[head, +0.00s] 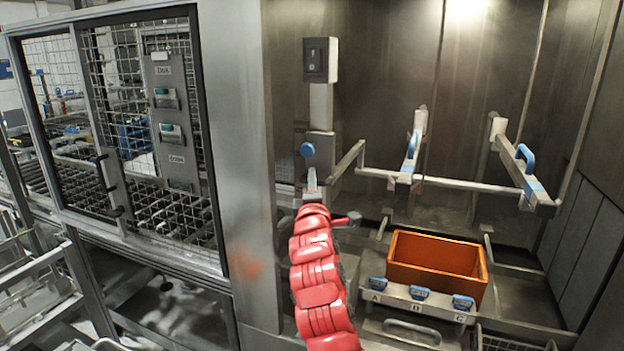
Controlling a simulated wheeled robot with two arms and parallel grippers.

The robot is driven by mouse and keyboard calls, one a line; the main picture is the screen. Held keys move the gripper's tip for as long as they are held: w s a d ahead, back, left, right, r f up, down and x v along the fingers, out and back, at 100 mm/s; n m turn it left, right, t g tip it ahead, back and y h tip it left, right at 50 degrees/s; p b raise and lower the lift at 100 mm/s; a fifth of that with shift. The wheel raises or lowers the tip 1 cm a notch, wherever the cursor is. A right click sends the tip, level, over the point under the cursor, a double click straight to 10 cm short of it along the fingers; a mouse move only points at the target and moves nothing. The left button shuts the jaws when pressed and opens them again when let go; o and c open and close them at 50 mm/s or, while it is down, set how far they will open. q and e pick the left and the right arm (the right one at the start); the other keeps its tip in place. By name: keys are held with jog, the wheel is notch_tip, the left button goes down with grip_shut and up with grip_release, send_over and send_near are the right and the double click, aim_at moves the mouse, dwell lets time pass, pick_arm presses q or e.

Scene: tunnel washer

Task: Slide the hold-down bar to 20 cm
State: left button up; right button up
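The hold-down bar (450,184) is a pale horizontal bar with side arms, above an orange crate (405,273) in the steel chamber. Two arms with blue handles (525,157) cross it on the right. At its left is an upright post (320,108) with a blue knob (307,150). My red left arm rises from the bottom, and my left gripper (311,182) is at its top, just below the knob and beside the bar's left end. The arm hides much of the gripper, so I cannot tell its opening or any contact. My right gripper is out of view.
A front ledge carries blue clips (419,292) marked A, B and C, beside the crate. A mesh-doored cage (125,130) stands at the left, past a steel wall edge (235,120). The chamber's right wall is close.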

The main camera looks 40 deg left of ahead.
pick_arm(q)
jog(key=shift+c, duration=0.2)
grip_shut()
dwell(1.3)
